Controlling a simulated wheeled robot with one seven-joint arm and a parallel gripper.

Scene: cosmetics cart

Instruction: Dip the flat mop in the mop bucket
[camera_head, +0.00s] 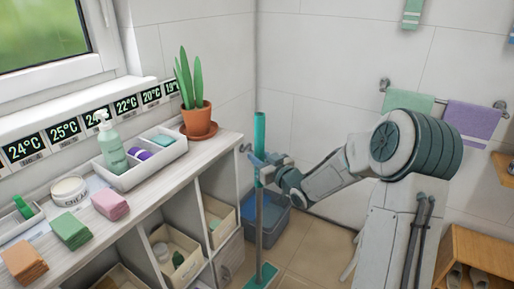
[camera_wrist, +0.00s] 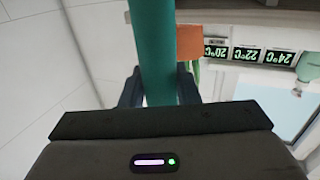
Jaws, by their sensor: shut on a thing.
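The flat mop stands roughly upright, with a teal grip (camera_head: 260,133), a grey pole and a green flat head (camera_head: 262,276). My gripper (camera_head: 265,170) is shut on the handle at the teal grip; the wrist view shows that grip (camera_wrist: 153,45) between the two dark fingers (camera_wrist: 158,88). The blue-grey mop bucket (camera_head: 276,226) stands on the floor in the corner, behind the pole. The mop head is outside the bucket, nearer the camera, low by the floor; I cannot tell whether it touches the floor. The bucket's inside is mostly hidden.
A shelf unit (camera_head: 165,165) with bins stands at the left, close to the pole. A potted plant (camera_head: 196,118) and a soap bottle (camera_head: 111,148) stand on top. A wooden shelf (camera_head: 482,262) is at the right. Tiled floor (camera_head: 312,255) is clear right of the mop head.

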